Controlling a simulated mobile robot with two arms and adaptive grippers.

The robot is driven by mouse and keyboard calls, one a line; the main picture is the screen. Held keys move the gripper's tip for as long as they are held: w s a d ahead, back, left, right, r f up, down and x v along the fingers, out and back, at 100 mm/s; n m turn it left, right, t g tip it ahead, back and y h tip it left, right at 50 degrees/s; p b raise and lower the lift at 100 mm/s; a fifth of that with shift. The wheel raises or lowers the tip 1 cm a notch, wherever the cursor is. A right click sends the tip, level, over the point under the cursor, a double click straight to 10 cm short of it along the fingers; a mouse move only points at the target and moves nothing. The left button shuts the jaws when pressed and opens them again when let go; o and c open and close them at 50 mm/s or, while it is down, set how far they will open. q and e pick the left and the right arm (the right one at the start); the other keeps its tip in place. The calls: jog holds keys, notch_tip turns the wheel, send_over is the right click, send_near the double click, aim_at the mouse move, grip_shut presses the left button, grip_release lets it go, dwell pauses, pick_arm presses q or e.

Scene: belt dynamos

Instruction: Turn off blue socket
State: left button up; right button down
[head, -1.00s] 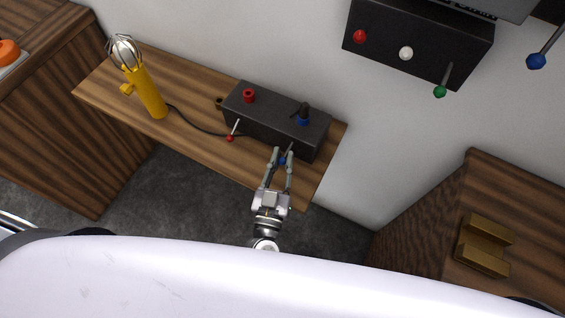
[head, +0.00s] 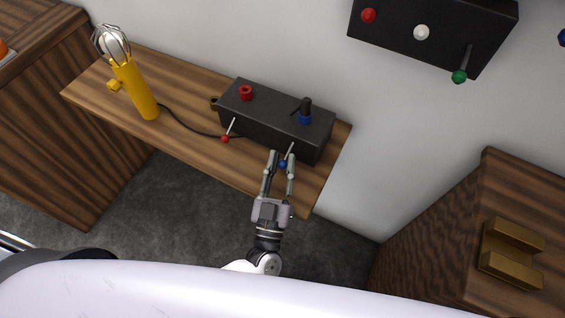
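The dark box (head: 265,124) on the wooden shelf has a red socket (head: 246,92) and a blue socket (head: 305,118) on top. A black plug (head: 306,104) stands in the blue socket. A lever with a blue ball (head: 283,164) sticks out of the box's front below the blue socket. A lever with a red ball (head: 225,139) sticks out below the red one. My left gripper (head: 281,162) is open, its two fingers on either side of the blue ball. I cannot tell whether they touch it. My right gripper is not in view.
A yellow whisk device (head: 139,88) stands on the shelf (head: 190,143) at the left, with a black cable running to the box. A wooden cabinet (head: 430,220) with a brass holder (head: 512,253) stands right.

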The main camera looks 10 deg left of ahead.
pick_arm(q)
jog(key=o, duration=0.3)
jog(key=shift+s, duration=0.1)
jog(key=shift+s+f, duration=0.2)
jog(key=shift+s, duration=0.1)
jog(key=v, duration=1.1)
jog(key=shift+r, duration=0.1)
jog(key=s+a+r+g, duration=0.1)
jog(key=s+r+g, duration=0.3)
jog(key=s, duration=0.2)
jog(key=shift+m+h, duration=0.4)
jog(key=shift+m, duration=0.1)
jog(key=w, duration=0.5)
jog(key=w+d+p, duration=0.1)
jog(key=w, duration=0.5)
jog(key=w+p, duration=0.1)
jog(key=w, duration=0.5)
jog(key=shift+w+d+r, duration=0.1)
jog(key=shift+d+r, duration=0.05)
jog(key=shift+d, duration=0.1)
jog(key=shift+c, duration=0.2)
